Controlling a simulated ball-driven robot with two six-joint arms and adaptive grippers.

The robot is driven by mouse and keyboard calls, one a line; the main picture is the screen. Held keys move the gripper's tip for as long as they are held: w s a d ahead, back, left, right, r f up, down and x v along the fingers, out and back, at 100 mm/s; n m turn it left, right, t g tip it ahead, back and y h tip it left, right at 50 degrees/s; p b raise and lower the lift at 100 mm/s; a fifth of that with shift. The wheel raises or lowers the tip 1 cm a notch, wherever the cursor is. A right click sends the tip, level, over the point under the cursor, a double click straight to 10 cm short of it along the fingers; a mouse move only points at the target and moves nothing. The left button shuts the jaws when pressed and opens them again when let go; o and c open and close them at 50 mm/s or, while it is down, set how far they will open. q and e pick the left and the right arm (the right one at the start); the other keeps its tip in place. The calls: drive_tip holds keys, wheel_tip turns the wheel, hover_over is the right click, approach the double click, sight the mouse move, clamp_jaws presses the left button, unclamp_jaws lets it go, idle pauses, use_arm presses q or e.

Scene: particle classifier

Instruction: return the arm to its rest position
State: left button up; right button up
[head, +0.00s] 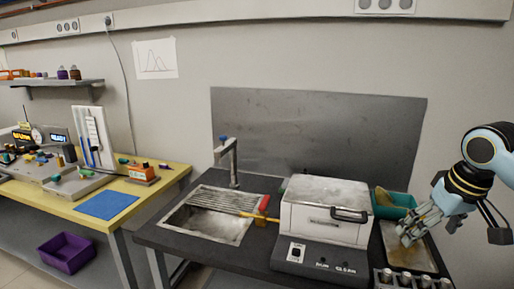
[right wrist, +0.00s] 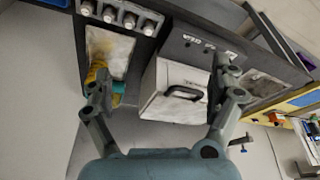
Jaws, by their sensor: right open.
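My right arm comes in from the right edge in the head view. Its gripper (head: 418,226) hangs over the metal tray (head: 428,262) to the right of the white box-shaped machine. In the right wrist view the gripper (right wrist: 160,95) has its two fingers spread wide with nothing between them. The white machine (right wrist: 172,95) with its dark handle shows beyond the fingers. My left gripper does not show in either view.
The white machine (head: 326,212) and a sink (head: 208,216) with a tap share the dark bench. A teal bin (head: 402,204) stands behind the tray, and several white-capped bottles (head: 405,277) stand in front. A yellow table (head: 150,190) is at left, with a purple bin (head: 67,252) below.

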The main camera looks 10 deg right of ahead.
drive_tip(key=s+a+f+m+g+b, duration=0.15)
drive_tip(key=s+f+b, duration=0.35)
drive_tip(key=f, duration=0.8)
drive_tip(key=s+a+f+g+y+b, duration=0.1)
drive_tip(key=s+a+f+b, duration=0.15)
drive_tip(key=s+f, duration=0.8)
drive_tip(key=s+a+f+m+g+b, duration=0.15)
drive_tip(key=f+b, duration=0.25)
drive_tip(key=f, duration=1.3)
drive_tip(key=s+a+f+n+b, duration=0.2)
drive_tip(key=s+a+f+b, duration=0.1)
drive_tip(key=s+f, duration=0.8)
drive_tip(key=s+a+f+n+t+h+b, duration=0.1)
drive_tip(key=s+a+f+n+b, duration=0.1)
drive_tip(key=s+f, duration=1)
drive_tip(key=shift+s+a+f+b, duration=0.2)
drive_tip(key=shift+s+a+b, duration=0.3)
drive_tip(key=shift+s+a, duration=0.6)
drive_tip(key=shift+s+d, duration=0.15)
drive_tip(key=shift+d, duration=0.1)
